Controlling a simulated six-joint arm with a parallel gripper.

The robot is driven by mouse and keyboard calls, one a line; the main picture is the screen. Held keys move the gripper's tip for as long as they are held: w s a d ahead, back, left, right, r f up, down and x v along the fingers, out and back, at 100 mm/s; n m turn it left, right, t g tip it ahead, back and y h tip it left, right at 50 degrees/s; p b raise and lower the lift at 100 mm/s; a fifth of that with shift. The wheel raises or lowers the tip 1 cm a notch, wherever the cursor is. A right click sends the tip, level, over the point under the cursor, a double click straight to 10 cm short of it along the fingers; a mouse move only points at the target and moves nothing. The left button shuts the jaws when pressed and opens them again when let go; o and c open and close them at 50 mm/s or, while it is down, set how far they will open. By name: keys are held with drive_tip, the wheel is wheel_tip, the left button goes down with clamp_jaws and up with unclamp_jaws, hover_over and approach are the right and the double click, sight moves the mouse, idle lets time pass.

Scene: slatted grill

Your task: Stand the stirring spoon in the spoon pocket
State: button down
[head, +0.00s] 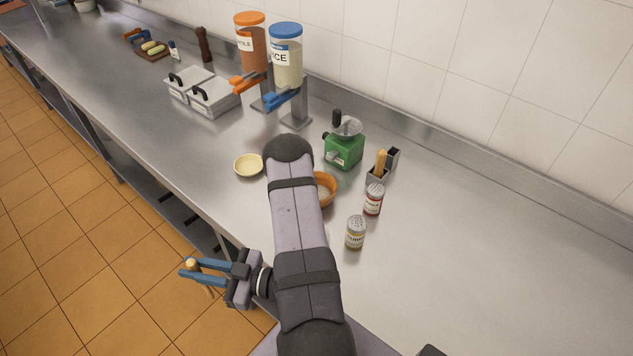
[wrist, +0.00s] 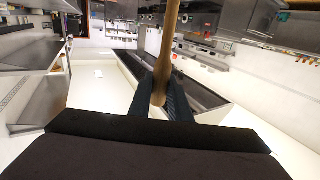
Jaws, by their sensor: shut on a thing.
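My gripper (head: 188,269) is off the front edge of the counter at the left, over the tiled floor. It is shut on a wooden stick-like piece, the stirring spoon (head: 191,263). In the wrist view the spoon (wrist: 168,45) is a pale brown shaft running up between the two dark fingers (wrist: 160,100); its far end leaves the picture, so I cannot see its bowl. The spoon pocket (head: 393,156) is a small dark metal holder with open tops on the counter. A wooden handle (head: 381,162) stands upright in its nearer part; the farther part looks empty.
A green grinder-like device (head: 344,151) stands left of the pocket, and a red-labelled shaker (head: 373,199) in front of it. Another shaker (head: 355,233), an orange bowl (head: 325,186) and a cream bowl (head: 248,164) are nearby. Tall dispensers (head: 287,62) stand behind. The counter's right side is clear.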

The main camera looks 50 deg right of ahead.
drive_tip(key=shift+r+p, duration=0.5)
drive_tip(key=shift+r, duration=0.45)
